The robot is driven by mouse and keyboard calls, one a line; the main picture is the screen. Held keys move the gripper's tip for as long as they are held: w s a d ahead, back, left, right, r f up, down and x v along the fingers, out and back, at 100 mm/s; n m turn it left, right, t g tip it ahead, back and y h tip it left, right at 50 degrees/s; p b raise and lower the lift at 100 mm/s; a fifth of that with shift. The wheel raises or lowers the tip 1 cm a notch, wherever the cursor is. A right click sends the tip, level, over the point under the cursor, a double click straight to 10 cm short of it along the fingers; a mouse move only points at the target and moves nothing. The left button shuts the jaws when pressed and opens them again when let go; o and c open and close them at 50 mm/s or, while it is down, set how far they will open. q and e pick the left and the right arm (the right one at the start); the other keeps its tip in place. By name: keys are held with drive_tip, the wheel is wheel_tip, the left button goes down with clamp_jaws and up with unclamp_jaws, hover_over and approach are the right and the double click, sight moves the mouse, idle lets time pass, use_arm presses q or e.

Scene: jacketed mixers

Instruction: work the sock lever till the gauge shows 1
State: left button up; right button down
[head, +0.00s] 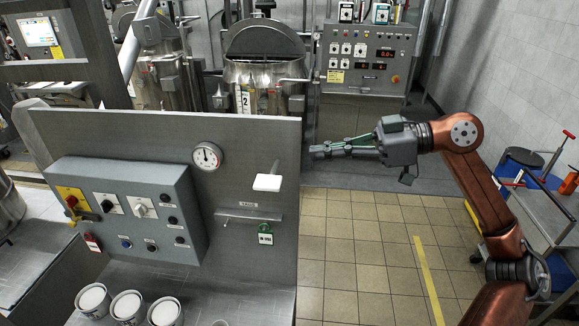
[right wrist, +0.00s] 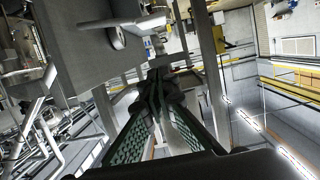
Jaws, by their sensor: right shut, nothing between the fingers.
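The round white gauge (head: 207,156) with a dark needle is on the upright grey panel (head: 120,135) in the head view. Its numbers are too small to read. A white block-shaped handle (head: 267,182) with a short dark stalk sticks out to the right of the gauge, lower down. Below it is a ledge (head: 248,214) with a small label I cannot read; I cannot tell for sure which part is the sock lever. My right gripper (head: 314,152) is shut and empty, just right of the panel's edge, apart from the handle. My left gripper is out of view.
A grey control box (head: 130,205) with knobs and buttons is on the panel's left. White tubs (head: 130,305) stand at the bottom. Steel mixers and a switch cabinet (head: 365,60) stand behind. A blue-topped cart (head: 550,200) is at right. The tiled floor between is clear.

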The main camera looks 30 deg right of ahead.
drive_tip(key=p, duration=0.4)
hover_over(278, 181)
drive_tip(key=shift+f, duration=0.95)
wheel_tip(278, 181, down, 2)
drive_tip(key=shift+w+f+p, duration=0.1)
drive_tip(key=shift+f+p, duration=0.05)
drive_tip(key=shift+p, duration=0.15)
drive_tip(key=shift+f, duration=1.05)
